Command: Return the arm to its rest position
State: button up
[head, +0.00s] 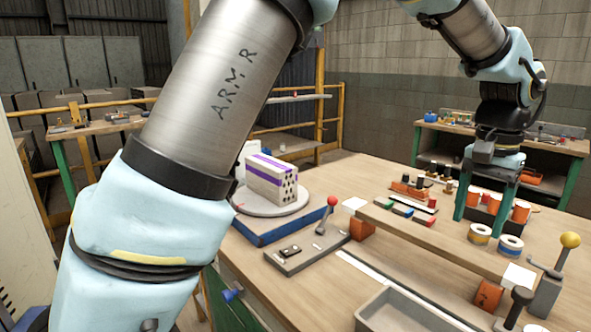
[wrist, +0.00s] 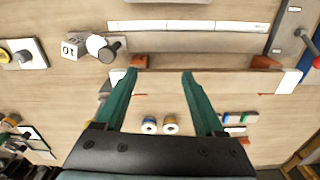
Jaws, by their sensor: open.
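My gripper (head: 478,219) hangs over the right part of the workbench in the head view, fingers pointing down. My arm arches from the left foreground over the top of the head view to the gripper. The hollow brick (head: 268,182), pale with purple stripes and dark holes in its end, sits on a round grey turntable (head: 290,208) on a blue base, well left of my gripper. The brick is not in the wrist view.
Orange-red cylinders (head: 520,212) and tape rolls (head: 511,246) stand close to my gripper. A red-knobbed lever (head: 332,201), a yellow-knobbed lever (head: 570,240) and a grey tray (head: 400,312) are on the bench (head: 385,236). Yellow railings (head: 320,100) stand behind.

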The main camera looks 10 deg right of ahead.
jog(key=w+a+f+n, duration=0.25)
jog(key=w+a, duration=0.55)
jog(key=a, duration=0.5)
jog(key=w+a+f+n, duration=0.2)
jog(key=w+a+n, duration=0.2)
jog(key=w+a, duration=0.7)
jog(key=s+a+f+n, duration=0.2)
jog(key=s+a, duration=0.1)
jog(key=a, duration=0.9)
jog(key=s+a+f+n+t, duration=0.1)
jog(key=s+a+f+n, duration=0.1)
jog(key=a, duration=1)
jog(key=shift+s+n, duration=0.65)
jog(key=shift+n, duration=0.2)
